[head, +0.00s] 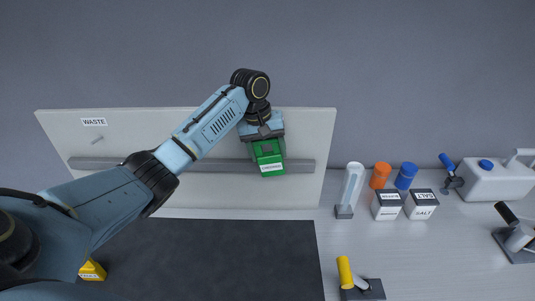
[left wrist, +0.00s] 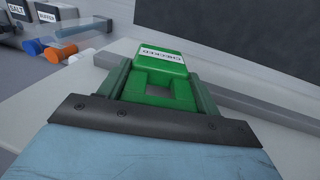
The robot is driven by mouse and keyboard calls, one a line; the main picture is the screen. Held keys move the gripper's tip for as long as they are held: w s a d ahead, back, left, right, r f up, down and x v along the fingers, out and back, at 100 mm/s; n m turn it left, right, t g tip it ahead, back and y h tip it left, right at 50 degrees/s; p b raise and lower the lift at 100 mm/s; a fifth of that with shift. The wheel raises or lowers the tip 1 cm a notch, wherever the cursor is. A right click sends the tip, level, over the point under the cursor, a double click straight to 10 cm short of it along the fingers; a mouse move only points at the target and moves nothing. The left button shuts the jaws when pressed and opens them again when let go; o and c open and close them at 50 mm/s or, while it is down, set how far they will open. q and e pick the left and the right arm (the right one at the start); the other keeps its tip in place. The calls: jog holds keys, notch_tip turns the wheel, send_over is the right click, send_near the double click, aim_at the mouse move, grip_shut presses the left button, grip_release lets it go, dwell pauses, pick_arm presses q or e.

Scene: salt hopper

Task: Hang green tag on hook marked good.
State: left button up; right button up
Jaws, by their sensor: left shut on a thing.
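The green tag (head: 269,164) is a block with a white label; the label looks like "CHECKED" in the left wrist view (left wrist: 165,64). My left gripper (head: 266,146) is shut on the green tag and holds it in front of the pale board (head: 215,195), right of its middle. I cannot tell whether the tag touches the board. A "WASTE" label (head: 94,122) is at the board's upper left, with a small grey hook (head: 97,140) below it. No "good" label or hook shows; my arm and gripper cover part of the board. My right gripper is not in view.
A grey ledge (head: 225,168) crosses the board. A dark mat (head: 210,262) lies in front. A yellow tag (head: 93,270) is partly behind my arm. At right stand a clear tube (head: 350,188), orange (head: 380,175) and blue (head: 406,175) items, boxes (head: 386,205), and a white canister (head: 497,182).

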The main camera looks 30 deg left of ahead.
pick_arm(q)
jog(key=shift+w+a, duration=0.6)
jog(key=shift+w, duration=0.35)
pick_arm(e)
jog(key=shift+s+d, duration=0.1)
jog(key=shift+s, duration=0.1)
pick_arm(q)
jog(key=shift+a, duration=0.1)
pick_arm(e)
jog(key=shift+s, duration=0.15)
